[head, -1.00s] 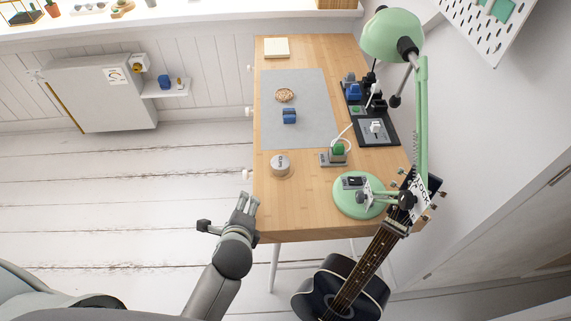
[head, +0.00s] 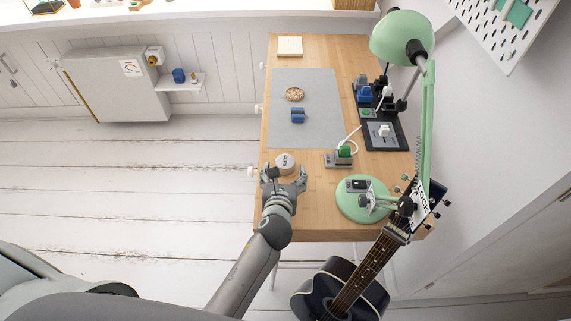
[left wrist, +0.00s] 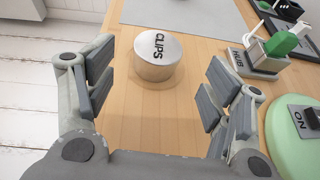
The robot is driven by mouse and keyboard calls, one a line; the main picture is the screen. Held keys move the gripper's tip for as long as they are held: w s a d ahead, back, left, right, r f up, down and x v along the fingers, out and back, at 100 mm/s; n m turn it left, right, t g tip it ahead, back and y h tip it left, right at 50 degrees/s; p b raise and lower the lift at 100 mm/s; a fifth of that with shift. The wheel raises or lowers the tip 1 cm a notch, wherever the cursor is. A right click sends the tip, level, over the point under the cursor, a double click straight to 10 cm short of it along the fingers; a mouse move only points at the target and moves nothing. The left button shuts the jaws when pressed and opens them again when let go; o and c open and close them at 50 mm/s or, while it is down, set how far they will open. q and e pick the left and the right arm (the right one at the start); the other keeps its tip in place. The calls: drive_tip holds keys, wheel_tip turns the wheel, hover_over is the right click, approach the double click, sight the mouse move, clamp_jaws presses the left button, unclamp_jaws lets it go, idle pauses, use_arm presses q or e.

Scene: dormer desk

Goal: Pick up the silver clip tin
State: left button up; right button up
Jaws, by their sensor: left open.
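The silver clip tin (head: 285,161) stands upright on the wooden desk, near its left edge and just in front of the grey mat. In the left wrist view the tin (left wrist: 157,54) shows a round silver lid marked "CLIPS". My left gripper (head: 285,176) is at the near side of the tin, in front of it. In the left wrist view the left gripper (left wrist: 160,97) is open, with its fingers spread wide and nothing between the tips. The tin lies ahead of the fingers, roughly centred between them. My right gripper is not in view.
The grey mat (head: 310,90) holds a blue object (head: 298,115) and a small round dish (head: 294,94). A grey block with a green plug (head: 344,152) and the green lamp base (head: 352,205) stand right of the gripper. A guitar (head: 345,290) leans at the desk's front.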

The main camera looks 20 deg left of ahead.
sight(285, 162)
use_arm(q)
drive_tip(key=x, duration=0.5)
drive_tip(key=shift+w+a+r, duration=0.15)
drive_tip(key=shift+w, duration=0.05)
drive_tip(key=c, duration=1.1)
